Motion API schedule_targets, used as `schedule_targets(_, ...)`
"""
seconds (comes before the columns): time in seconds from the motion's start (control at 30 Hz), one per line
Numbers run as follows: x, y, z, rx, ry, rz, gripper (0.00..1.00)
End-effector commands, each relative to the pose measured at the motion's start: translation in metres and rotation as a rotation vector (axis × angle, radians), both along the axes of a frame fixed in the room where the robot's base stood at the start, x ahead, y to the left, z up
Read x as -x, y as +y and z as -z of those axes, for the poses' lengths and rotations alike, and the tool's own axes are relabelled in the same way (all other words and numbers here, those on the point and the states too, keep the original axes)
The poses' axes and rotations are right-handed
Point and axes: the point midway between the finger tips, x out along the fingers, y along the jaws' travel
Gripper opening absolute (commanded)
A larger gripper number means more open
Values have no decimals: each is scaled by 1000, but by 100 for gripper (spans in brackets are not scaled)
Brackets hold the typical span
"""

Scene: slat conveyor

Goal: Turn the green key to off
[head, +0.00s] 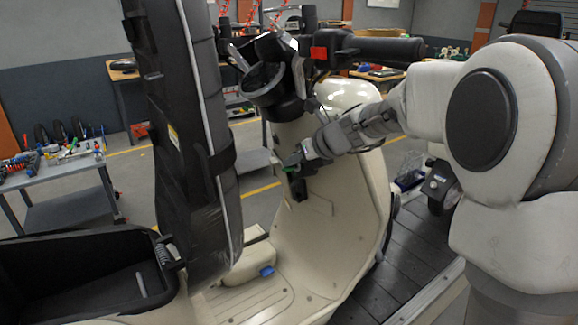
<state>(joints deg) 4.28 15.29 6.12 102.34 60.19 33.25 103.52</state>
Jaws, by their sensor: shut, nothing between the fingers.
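The green key (289,168) shows as a small green patch on the inner leg shield of the cream scooter (335,215), below the handlebar. My gripper (294,161) reaches in from the right, with its fingertips right at the key. It is shut with nothing held. The fingers partly cover the key, so I cannot tell its turn angle or whether the fingers touch it. A dark block (298,188) sits just below the key.
The scooter's raised black seat (185,130) stands upright left of my gripper. The handlebar (385,48) is above my forearm. A blue item (266,271) lies on the footboard. The slat conveyor (415,265) runs beneath the scooter. A tool cart (60,175) stands at left.

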Motion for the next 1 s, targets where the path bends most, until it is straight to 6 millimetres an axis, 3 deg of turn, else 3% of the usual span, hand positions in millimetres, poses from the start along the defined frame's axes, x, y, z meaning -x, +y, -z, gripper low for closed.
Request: schedule_targets(1.0, 36, -33, -43, 2, 0, 2, 0)
